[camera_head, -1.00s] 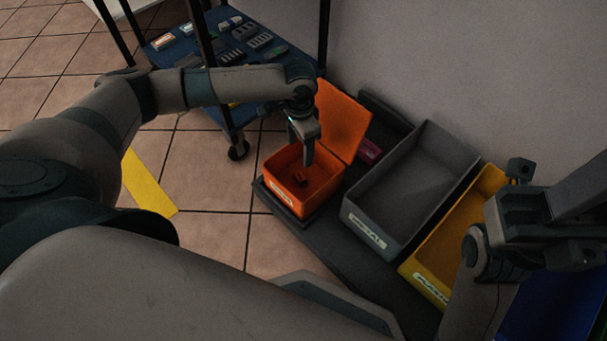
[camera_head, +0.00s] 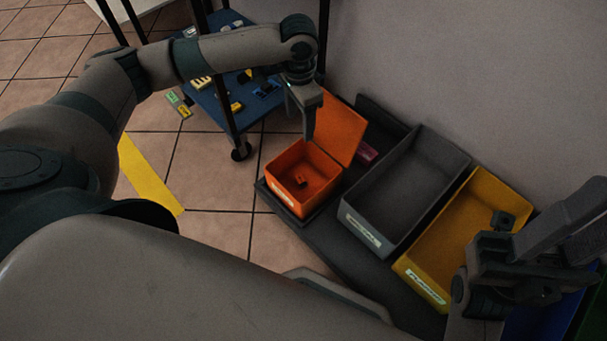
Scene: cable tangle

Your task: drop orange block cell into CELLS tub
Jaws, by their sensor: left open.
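The orange tub (camera_head: 272,187) stands open on a dark low platform, its lid (camera_head: 341,127) tilted up behind it. The label on its front is too small to read surely. A small orange block (camera_head: 299,181) lies inside on the tub's floor. My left gripper (camera_head: 309,132) is above the back of the tub, pointing down, open and apart from the block. My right gripper (camera_head: 505,228) is at the right, over the yellow bin's near right end; its jaw gap is not clear.
A grey bin (camera_head: 376,247), labelled what looks like METAL, and a yellow bin (camera_head: 416,276) stand right of the tub. A blue bin (camera_head: 535,318) is partly hidden. A blue-shelved cart (camera_head: 209,98) with small parts stands behind. A pink item (camera_head: 366,152) lies behind the tub.

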